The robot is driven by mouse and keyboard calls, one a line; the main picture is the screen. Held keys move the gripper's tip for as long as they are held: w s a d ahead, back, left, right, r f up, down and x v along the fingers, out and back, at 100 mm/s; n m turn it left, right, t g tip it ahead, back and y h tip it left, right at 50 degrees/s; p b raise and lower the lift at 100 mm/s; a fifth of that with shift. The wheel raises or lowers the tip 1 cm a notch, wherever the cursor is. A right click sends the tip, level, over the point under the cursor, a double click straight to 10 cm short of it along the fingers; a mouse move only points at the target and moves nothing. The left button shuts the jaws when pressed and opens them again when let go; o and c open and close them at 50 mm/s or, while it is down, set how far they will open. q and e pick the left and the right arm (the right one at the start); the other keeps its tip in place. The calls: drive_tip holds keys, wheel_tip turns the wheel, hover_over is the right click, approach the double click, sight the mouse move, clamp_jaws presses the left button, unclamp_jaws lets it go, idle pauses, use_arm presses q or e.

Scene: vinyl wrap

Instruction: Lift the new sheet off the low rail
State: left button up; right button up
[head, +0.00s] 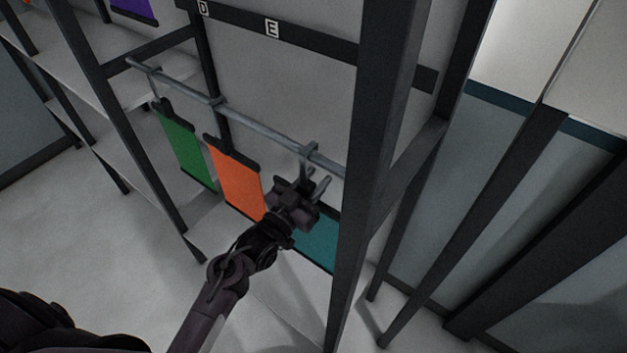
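Three sheets hang side by side from the low grey rail (262,125): a green sheet (186,146), an orange sheet (238,184) and a teal sheet (318,241). Nothing shows which is called new. My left gripper (310,178) is at the rail's right end, by a grey hook (309,150), in front of the teal sheet's upper part. The gripper and wrist hide the teal sheet's top, so I cannot tell whether the fingers are open or shut on it. My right gripper is not in view.
A dark rack post (371,170) stands close to the right of my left gripper. A dark bar with letters D and E (320,42) runs above the rail. Grey shelves (125,158) are at the left, with a purple sheet (134,8) above.

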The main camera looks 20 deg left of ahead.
use_arm(q)
drive_tip(key=c, duration=0.5)
wheel_tip(320, 180, up, 2)
drive_tip(key=shift+r+p, duration=0.15)
drive_tip(key=shift+p, duration=0.9)
drive_tip(key=shift+c, duration=0.2)
drive_tip(key=shift+r+p+v, duration=0.2)
drive_tip(key=shift+p+v, duration=0.45)
drive_tip(key=shift+v, duration=0.65)
drive_tip(key=shift+r+p+v, duration=0.2)
drive_tip(key=shift+p+v, duration=0.4)
drive_tip(key=shift+v, duration=0.7)
drive_tip(key=p, duration=0.3)
approach(303, 185)
drive_tip(key=shift+w+r, duration=0.4)
drive_tip(key=shift+r, duration=0.2)
drive_tip(key=shift+d, duration=0.1)
